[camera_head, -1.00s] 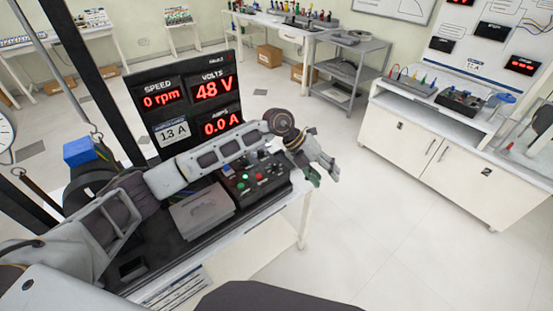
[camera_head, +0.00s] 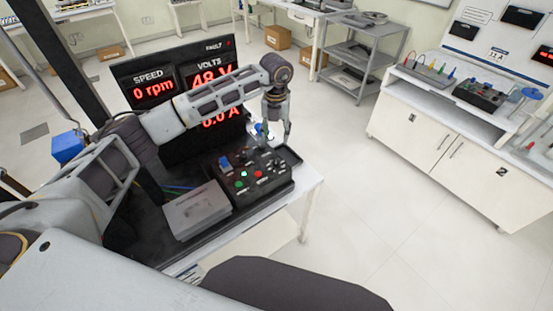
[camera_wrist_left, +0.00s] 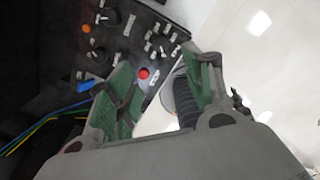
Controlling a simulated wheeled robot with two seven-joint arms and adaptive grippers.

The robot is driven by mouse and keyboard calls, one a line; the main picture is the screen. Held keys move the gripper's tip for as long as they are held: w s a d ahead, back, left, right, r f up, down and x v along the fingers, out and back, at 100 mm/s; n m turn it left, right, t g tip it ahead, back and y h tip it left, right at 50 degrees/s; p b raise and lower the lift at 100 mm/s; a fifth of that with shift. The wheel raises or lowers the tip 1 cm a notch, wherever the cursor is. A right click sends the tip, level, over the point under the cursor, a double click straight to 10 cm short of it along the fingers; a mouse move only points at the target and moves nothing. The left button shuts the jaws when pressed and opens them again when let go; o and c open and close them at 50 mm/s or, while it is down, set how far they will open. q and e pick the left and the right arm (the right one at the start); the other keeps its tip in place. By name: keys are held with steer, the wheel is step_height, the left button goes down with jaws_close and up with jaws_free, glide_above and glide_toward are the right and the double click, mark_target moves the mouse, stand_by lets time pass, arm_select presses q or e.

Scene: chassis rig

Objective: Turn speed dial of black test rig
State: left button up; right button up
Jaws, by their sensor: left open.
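The black test rig's control box (camera_head: 250,186) stands on the bench, with a green button, red buttons and several black knobs on its top. In the left wrist view the panel (camera_wrist_left: 130,45) shows black dials, an orange lamp and a red button (camera_wrist_left: 143,73). The display (camera_head: 150,90) reads speed 0 rpm and 48 V. My right gripper is out of view.
A grey closed case (camera_head: 197,209) lies left of the control box. Blue, green and yellow cables (camera_wrist_left: 40,128) run beside the panel. The floor to the right is free up to a white cabinet (camera_head: 440,140).

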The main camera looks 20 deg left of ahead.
mark_target(276, 161)
arm_select(q)
step_height(276, 161, down, 14)
steer(key=p, duration=0.2)
steer(key=shift+w+p, duration=0.1)
steer(key=shift+p, duration=0.2)
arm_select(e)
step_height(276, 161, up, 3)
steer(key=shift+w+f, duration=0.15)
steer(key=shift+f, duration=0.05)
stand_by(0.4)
arm_select(q)
steer(key=c, duration=1.1)
steer(key=shift+o, duration=0.2)
steer(key=shift+b, duration=0.3)
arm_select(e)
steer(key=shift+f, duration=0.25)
